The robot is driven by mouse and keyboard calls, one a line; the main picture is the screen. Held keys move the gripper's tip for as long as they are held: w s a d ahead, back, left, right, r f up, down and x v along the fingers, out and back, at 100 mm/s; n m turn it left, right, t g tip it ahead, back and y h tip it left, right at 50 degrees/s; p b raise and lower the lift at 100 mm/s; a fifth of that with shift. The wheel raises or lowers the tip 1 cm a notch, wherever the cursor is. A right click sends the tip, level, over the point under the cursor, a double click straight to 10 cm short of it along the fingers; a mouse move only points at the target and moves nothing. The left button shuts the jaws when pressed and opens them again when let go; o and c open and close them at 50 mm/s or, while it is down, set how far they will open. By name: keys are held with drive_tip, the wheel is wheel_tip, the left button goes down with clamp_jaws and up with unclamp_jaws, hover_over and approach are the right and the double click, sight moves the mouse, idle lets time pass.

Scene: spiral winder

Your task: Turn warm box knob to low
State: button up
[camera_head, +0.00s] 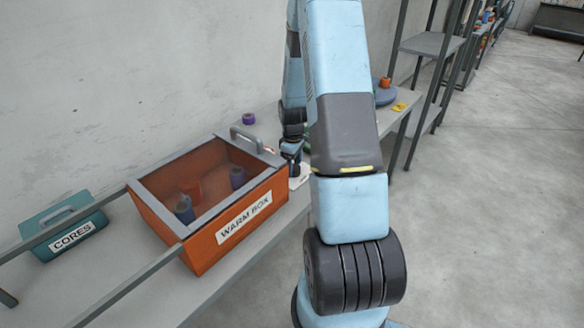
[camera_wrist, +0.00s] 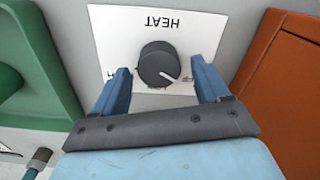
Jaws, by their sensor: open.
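The dark grey heat knob (camera_wrist: 157,64) sits on a white plate (camera_wrist: 118,22) lettered HEAT, which appears upside down in the wrist view. A white pointer mark on the knob points to the lower right of that view. My gripper (camera_wrist: 160,80) is open, with one blue finger on each side of the knob and a gap visible on both sides. The plate's other letters are mostly hidden by the fingers. The orange warm box (camera_head: 205,252) stands on the bench in the head view. In that view my arm hides the knob, and my gripper (camera_head: 292,168) is partly hidden.
The warm box has a glass-like lid with a handle and spools inside. A teal CORES box (camera_head: 40,250) stands at left. A purple spool (camera_head: 248,118) lies behind the box. Rails run along the bench. In the wrist view, a green object (camera_wrist: 35,60) is close at left.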

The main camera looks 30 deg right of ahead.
drive_tip(key=shift+f, duration=0.65)
drive_tip(key=c, duration=1)
drive_tip(key=shift+a, duration=0.3)
drive_tip(key=shift+c, duration=0.2)
drive_tip(key=shift+d, duration=0.15)
